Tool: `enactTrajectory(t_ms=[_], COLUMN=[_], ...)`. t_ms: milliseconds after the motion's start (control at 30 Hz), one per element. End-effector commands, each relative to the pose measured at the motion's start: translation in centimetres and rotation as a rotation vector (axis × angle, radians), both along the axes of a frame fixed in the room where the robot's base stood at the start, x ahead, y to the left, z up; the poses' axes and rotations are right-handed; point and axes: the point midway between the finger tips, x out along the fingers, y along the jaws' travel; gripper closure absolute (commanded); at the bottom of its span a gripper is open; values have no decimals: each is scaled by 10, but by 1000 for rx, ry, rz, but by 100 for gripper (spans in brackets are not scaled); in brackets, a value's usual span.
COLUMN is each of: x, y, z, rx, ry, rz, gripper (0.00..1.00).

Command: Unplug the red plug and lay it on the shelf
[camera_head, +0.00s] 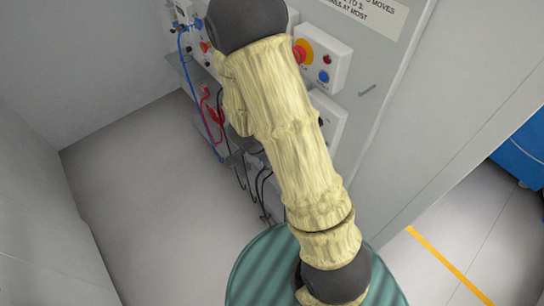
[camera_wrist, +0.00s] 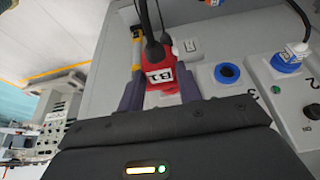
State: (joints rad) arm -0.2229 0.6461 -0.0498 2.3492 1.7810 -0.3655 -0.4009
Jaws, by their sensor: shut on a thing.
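The red plug (camera_wrist: 161,80) has a white label and a dark cable. In the wrist view it sits between the two fingers of my gripper (camera_wrist: 160,90), which is shut on it. Whether its pins are in a socket is hidden. In the head view my pale-sleeved arm covers much of the panel, and I cannot make out my gripper clearly. A narrow grey ledge (camera_head: 177,64), which looks like the shelf, runs along the panel at the left of my arm.
Red cable (camera_head: 208,98), blue and black cables hang near the ledge. An emergency-stop box (camera_head: 323,58) is right of my arm. Floor at the left is clear.

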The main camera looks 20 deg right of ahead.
Motion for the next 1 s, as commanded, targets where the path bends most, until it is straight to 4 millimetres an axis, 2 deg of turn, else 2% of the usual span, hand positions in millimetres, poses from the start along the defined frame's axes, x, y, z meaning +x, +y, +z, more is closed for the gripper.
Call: enactTrajectory(t_ms=[100, 133, 233, 267, 1000], x=[0, 0, 0, 0, -3], y=[0, 0, 0, 0, 9], z=[0, 0, 0, 0, 0], rx=[0, 0, 0, 0, 0], ry=[0, 0, 0, 0, 0], rz=[0, 0, 0, 0, 1], gripper=[100, 69, 89, 92, 92])
